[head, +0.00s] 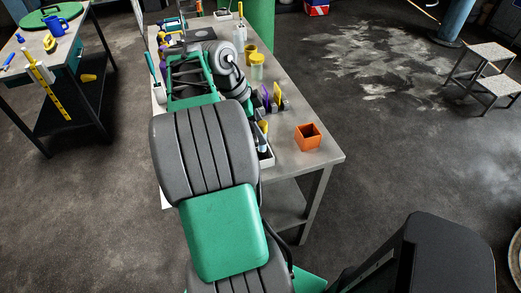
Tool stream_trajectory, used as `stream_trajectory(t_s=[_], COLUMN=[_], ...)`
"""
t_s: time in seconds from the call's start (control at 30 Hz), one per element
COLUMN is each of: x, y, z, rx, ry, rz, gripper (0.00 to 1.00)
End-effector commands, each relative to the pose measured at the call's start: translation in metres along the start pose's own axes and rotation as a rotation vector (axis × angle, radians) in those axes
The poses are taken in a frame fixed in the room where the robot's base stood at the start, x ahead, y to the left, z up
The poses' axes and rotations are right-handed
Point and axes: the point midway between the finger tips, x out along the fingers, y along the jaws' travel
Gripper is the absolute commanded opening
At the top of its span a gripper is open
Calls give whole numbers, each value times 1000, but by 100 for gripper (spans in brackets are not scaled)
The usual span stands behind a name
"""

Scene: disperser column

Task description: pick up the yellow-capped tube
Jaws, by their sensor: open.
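I cannot single out the yellow-capped tube with certainty. A slim yellow piece (277,93) stands among purple items in a small rack, right of my wrist. A wider clear jar with a yellow lid (257,72) stands just behind it. A pale tray (267,161) with upright blue and white slim items (263,132) lies along my arm's right side, partly hidden by it. My arm reaches forward over the bench, and its grey wrist is near the jar. My gripper's fingers do not show.
An orange open box (308,137) stands near the right front of the grey bench (320,161). A yellow cup (251,51) is behind the jar. A green column (260,25) rises behind the bench. A second table is at left, a step stool (485,75) at right.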

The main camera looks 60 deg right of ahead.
Motion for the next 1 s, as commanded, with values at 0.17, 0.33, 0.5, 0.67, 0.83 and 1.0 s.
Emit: stream_trajectory(t_s=[0.17,0.33,0.5,0.67,0.83,1.0], x=[33,46,46,46,46,46], y=[4,3,2,3,3,3], z=[-5,-4,-4,-4,-4,-4], rx=[2,1,0,0,0,0], ry=[0,-1,-1,-1,-1,-1], rz=[3,0,0,0,1,1], gripper=[52,52,51,38,24,10])
